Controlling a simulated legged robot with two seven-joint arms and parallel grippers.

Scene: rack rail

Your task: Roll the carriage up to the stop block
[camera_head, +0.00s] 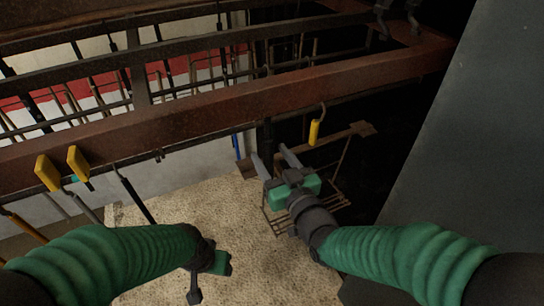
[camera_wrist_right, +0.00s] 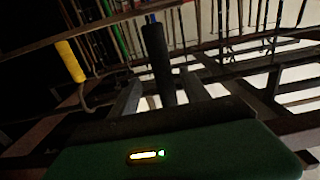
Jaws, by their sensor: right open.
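A rusty brown rail (camera_head: 220,108) crosses the head view, with hooks and tools hanging under it. A dark upright bar (camera_head: 265,135) hangs below the rail; it shows in the right wrist view as a black cylinder (camera_wrist_right: 157,55). I cannot tell whether it belongs to the carriage, and I cannot single out the stop block. My right gripper (camera_head: 273,157) is open just below the rail. Its fingers (camera_wrist_right: 160,92) stand either side of the black cylinder in the wrist view; contact is unclear. My left gripper (camera_head: 205,278) is low over the pale floor, its fingers mostly hidden.
A yellow-handled hook (camera_head: 315,132) hangs right of my right gripper and shows in the wrist view (camera_wrist_right: 70,62). A wire basket (camera_head: 335,200) is below. A grey panel (camera_head: 480,130) stands at the right.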

